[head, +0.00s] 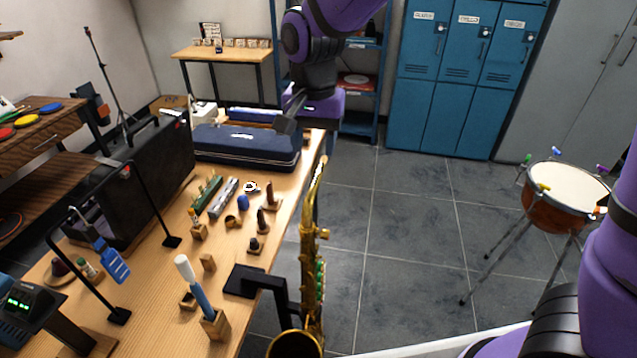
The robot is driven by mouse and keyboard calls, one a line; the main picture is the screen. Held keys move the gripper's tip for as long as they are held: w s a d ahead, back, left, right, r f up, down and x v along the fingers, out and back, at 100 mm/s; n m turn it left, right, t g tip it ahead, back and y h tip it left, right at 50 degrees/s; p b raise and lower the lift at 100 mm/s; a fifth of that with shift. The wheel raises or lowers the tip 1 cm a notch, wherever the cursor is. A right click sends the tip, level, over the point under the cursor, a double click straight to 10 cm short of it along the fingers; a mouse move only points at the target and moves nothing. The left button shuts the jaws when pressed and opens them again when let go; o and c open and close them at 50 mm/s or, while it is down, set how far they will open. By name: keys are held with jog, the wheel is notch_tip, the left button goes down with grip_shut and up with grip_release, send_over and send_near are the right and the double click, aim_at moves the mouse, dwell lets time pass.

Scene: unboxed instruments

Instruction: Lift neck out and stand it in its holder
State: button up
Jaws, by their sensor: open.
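My gripper (289,124) is at the top centre, pointing down near the right end of a closed dark blue case (240,146). It is open, and I see nothing held between its fingers. A brass saxophone (310,225) stands upright at the table's right edge, by a black stand (279,292). I cannot pick out a separate neck with certainty; it may be hidden in a case. Small wooden holders with upright pieces stand mid-table, among them one with a brown peg (262,219). I cannot tell which is the neck's holder.
A large black case (135,175) stands on the left of the wooden table (150,305). A wooden block (215,325) holds a blue and white swab. A black frame (158,205) rises at the left. Open floor and a drum (558,205) lie to the right.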

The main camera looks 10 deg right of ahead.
aim_at(313, 186)
notch_tip(313, 186, down, 5)
jog(key=shift+f, duration=0.1)
jog(key=shift+s+a+f, duration=0.1)
jog(key=shift+f, duration=1.25)
jog(key=shift+s+f, duration=0.1)
jog(key=shift+f, duration=1.2)
grip_shut()
